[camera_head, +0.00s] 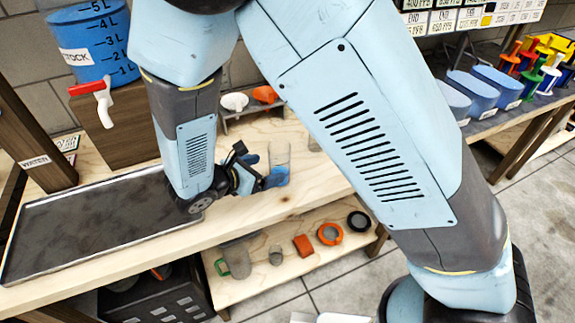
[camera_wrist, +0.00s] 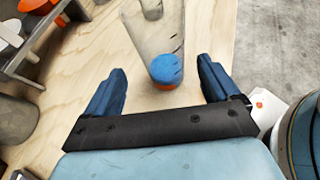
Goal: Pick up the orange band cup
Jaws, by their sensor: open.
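The orange band cup (camera_wrist: 166,72) is clear and tall, with blue at its lower end and an orange band below that. It stands on the wooden bench; the head view shows it too (camera_head: 280,158), just right of my gripper (camera_head: 262,171). In the wrist view my gripper (camera_wrist: 162,72) is open, with one blue finger on each side of the cup's lower end. Gaps show between the cup and both fingers. I cannot tell how deep the cup sits between them. In the head view my gripper partly hides the cup's lower part.
A dark tray (camera_head: 95,225) lies on the bench at left, near a blue tank (camera_head: 88,45) with a red-handled tap. A rack with a white funnel (camera_head: 235,101) and an orange funnel (camera_head: 265,94) stands behind. A lower shelf (camera_head: 300,265) holds several small items.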

